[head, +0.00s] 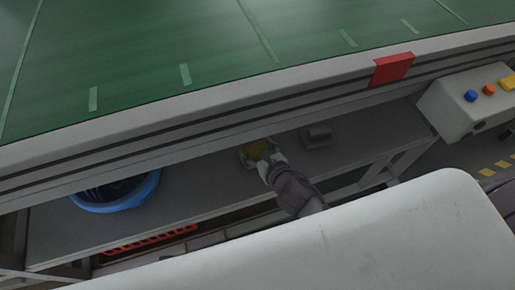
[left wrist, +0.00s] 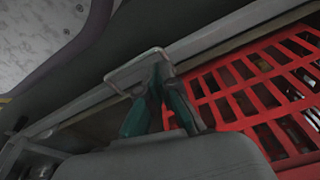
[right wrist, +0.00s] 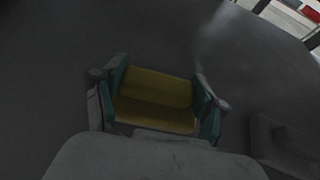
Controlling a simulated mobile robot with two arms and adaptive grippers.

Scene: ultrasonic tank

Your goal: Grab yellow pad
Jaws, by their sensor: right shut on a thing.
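The yellow pad (head: 256,147) is on or just above the grey lower shelf, below the green belt. My right gripper (head: 264,158) reaches down to it. In the right wrist view the yellow pad (right wrist: 155,98) sits between the teal-lined fingers of my right gripper (right wrist: 160,92), which are shut on its two sides. I cannot tell whether the pad still touches the shelf. My left gripper (left wrist: 160,72) shows in the left wrist view, its teal-lined fingers meeting at the tips beside a grey metal bracket (left wrist: 122,76). No pad shows there.
A blue round basket (head: 117,207) stands at the left on the grey shelf (head: 205,195). A small grey block (head: 318,136) lies right of the pad. The conveyor edge overhangs above. A red crate (left wrist: 250,95) is below. A button box (head: 470,98) stands at right.

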